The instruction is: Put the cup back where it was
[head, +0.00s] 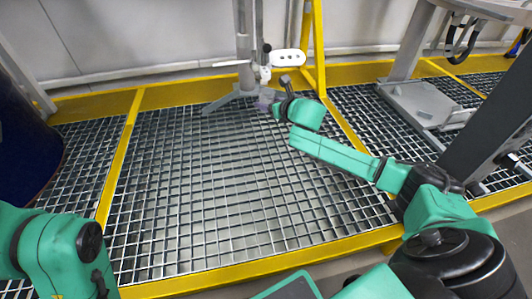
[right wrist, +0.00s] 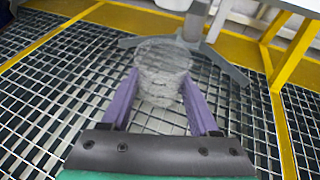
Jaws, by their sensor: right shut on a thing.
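A clear, see-through cup (right wrist: 163,70) is between the two purple fingers of my right gripper (right wrist: 162,100) in the right wrist view. The gripper is shut on it, and the grating shows through its wall. In the head view my right gripper (head: 268,104) is stretched out to the far side, close to the foot of a grey stand (head: 246,50). The cup is too faint there to make out clearly. My left arm shows at the lower left, but its gripper is out of the picture.
The stand's splayed grey foot (right wrist: 226,66) lies just beyond the cup. A white plate with dark holes (head: 289,57) is beside its post. A yellow frame post (head: 319,50) rises to the right. A dark drum (head: 25,140) stands at the left. The middle grating (head: 205,190) is clear.

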